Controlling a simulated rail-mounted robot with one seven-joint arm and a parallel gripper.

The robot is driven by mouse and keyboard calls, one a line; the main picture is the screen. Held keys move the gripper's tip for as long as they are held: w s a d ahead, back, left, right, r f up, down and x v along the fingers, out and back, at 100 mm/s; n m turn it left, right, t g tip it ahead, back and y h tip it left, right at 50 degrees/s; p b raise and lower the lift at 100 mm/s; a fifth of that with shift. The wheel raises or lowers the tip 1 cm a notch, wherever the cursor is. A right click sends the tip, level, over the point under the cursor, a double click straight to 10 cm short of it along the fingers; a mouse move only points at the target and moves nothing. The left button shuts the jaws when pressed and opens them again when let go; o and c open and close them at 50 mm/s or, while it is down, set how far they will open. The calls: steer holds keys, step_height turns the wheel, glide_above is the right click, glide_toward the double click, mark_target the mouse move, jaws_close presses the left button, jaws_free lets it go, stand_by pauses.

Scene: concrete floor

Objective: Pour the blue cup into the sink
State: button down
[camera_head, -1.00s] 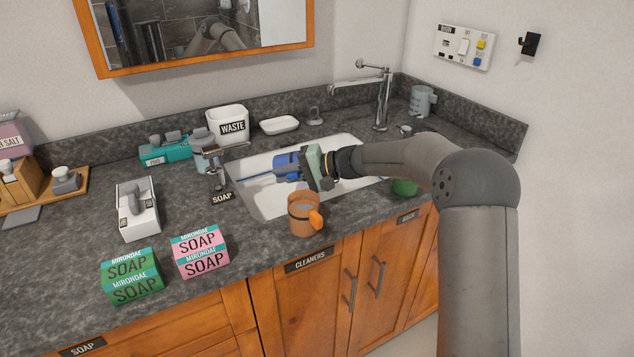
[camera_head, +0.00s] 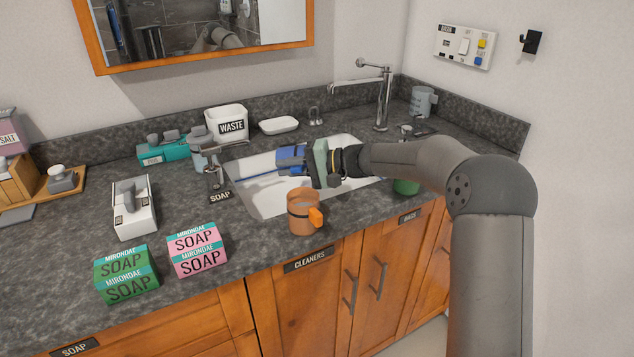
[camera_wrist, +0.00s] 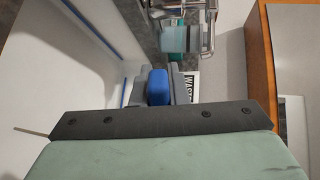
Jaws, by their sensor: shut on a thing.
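The blue cup (camera_head: 289,158) is tipped on its side over the sink, with its open end toward the left. My gripper (camera_head: 305,157) is shut on it and comes in from the right. A thin blue stream or streak (camera_head: 258,175) runs left from the cup over the basin. The white sink (camera_head: 268,203) lies below, set into the counter. In the wrist view a small blue part of the cup (camera_wrist: 158,87) shows between the grey fingers (camera_wrist: 157,92); the rest is hidden by my gripper.
An orange mug (camera_head: 303,213) stands at the sink's front edge, and a green cup (camera_head: 405,186) stands right of it, partly behind my arm. The faucet (camera_head: 382,100), waste bin (camera_head: 226,123) and soap dispenser (camera_head: 215,172) surround the basin. Soap boxes (camera_head: 197,250) sit front left.

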mark_target(291, 155)
steer(key=shift+d+r+b, duration=0.15)
steer(key=shift+r+b, duration=0.1)
steer(key=shift+b, duration=0.1)
steer(key=shift+d+r+y+b, duration=0.1)
steer(key=shift+r+y+b, duration=0.45)
steer(key=shift+r, duration=0.25)
steer(key=shift+r+y, duration=0.25)
steer(key=shift+r, duration=0.1)
steer(key=shift+d+r, duration=0.1)
steer(key=shift+r, duration=0.25)
steer(key=shift+d+r+y+b, duration=0.1)
steer(key=shift+r+y+b, duration=0.3)
steer(key=shift+r+b, duration=0.25)
steer(key=shift+r, duration=0.3)
